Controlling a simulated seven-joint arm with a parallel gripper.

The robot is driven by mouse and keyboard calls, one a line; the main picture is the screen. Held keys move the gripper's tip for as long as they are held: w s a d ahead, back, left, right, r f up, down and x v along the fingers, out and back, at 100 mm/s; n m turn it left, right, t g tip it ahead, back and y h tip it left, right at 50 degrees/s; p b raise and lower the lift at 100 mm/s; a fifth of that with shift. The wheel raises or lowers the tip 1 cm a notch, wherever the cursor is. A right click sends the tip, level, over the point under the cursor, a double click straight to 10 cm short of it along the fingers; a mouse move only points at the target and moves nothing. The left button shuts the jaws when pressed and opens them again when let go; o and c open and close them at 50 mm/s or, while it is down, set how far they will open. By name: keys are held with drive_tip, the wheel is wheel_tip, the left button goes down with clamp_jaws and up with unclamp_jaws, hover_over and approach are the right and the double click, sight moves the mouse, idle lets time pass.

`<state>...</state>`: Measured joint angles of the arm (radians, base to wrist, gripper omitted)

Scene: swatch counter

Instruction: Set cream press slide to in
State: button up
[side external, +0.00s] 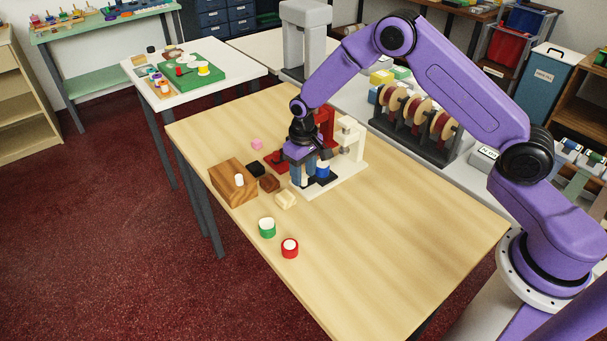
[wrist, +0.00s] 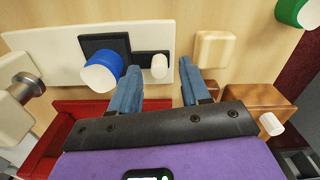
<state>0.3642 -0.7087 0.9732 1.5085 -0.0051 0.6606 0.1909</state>
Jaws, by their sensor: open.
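The cream press (side external: 350,139) stands on the table, its long cream base (wrist: 60,52) also showing in the wrist view. A black slide (wrist: 92,44) lies on this base, apart from the press head (wrist: 24,87), toward the other end. A blue cylinder (wrist: 101,70) with a white face sits on the slide, and it shows in the side view (side external: 323,169). A white knob (wrist: 159,66) stands at the slide's outer end. My gripper (wrist: 160,66) is open, pointing down, with its blue fingertips on either side of the knob. I cannot tell whether they touch it.
A red press (side external: 325,122) stands just behind the cream one. A wooden block with a white knob (side external: 233,182) and several small blocks lie to the left. Green (side external: 267,228) and red (side external: 290,248) cylinders stand in front. The table's right side (side external: 400,220) is clear.

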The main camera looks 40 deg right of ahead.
sight(316, 177)
drive_tip(key=shift+f, duration=0.6)
clamp_jaws()
drive_tip(key=shift+d, duration=2.2)
unclamp_jaws()
